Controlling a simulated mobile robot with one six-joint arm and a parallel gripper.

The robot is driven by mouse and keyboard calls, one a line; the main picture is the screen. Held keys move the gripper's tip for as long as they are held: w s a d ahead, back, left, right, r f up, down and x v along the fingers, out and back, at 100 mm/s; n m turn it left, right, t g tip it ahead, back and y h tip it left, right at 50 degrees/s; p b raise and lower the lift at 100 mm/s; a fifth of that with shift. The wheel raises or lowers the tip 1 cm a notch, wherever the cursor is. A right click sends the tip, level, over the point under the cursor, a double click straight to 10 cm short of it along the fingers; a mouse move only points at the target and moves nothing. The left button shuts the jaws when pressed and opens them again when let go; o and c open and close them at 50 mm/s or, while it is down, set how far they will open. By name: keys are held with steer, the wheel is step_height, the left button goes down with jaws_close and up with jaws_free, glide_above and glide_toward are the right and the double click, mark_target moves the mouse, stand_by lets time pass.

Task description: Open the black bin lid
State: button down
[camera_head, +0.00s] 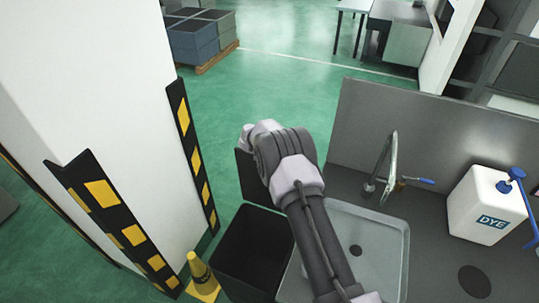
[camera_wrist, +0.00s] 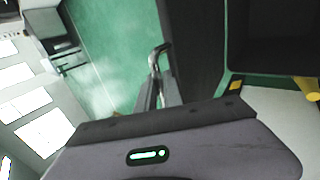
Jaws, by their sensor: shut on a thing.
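The black bin (camera_head: 252,262) stands open left of the sink, and its dark inside shows. Its black lid (camera_head: 247,178) is raised at the bin's far side, standing roughly upright and partly hidden by my arm. In the wrist view the lid is the dark panel (camera_wrist: 190,42) beside the open bin (camera_wrist: 275,22). My gripper's fingers (camera_wrist: 157,88) are shut at the lid's edge, by a pale metal hooked piece (camera_wrist: 158,54) that looks like its handle. The exact contact is small and partly hidden. In the head view my wrist covers most of the gripper.
A steel sink (camera_head: 385,255) with a tap (camera_head: 388,165) is right of the bin. A white dye canister (camera_head: 488,205) stands on the counter. A yellow cone (camera_head: 201,272) and a pillar with striped guards (camera_head: 128,235) are at left.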

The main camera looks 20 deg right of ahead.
steer(key=c, duration=1.5)
jaws_free()
steer(key=v, duration=1.7)
steer(key=shift+s+a+r, duration=0.15)
steer(key=shift+a+r, duration=0.05)
steer(key=s+d+r+m+g+y+b, duration=0.1)
steer(key=s+r+m+b, duration=0.35)
steer(key=s, duration=0.65)
steer(key=s+r+m+y+b, duration=0.1)
steer(key=s+r+m+b, duration=0.3)
steer(key=s, duration=0.7)
steer(key=s+a+f+m+y+b, duration=0.2)
steer(key=s+a+f+m+b, duration=0.1)
steer(key=s, duration=0.6)
steer(key=s+a+f+m+y+b, duration=0.2)
steer(key=s+a+f+m+b, duration=0.1)
steer(key=s, duration=0.6)
steer(key=shift+s+a+t+y+b, duration=0.3)
steer(key=shift+t+b, duration=0.1)
steer(key=shift+b, duration=0.3)
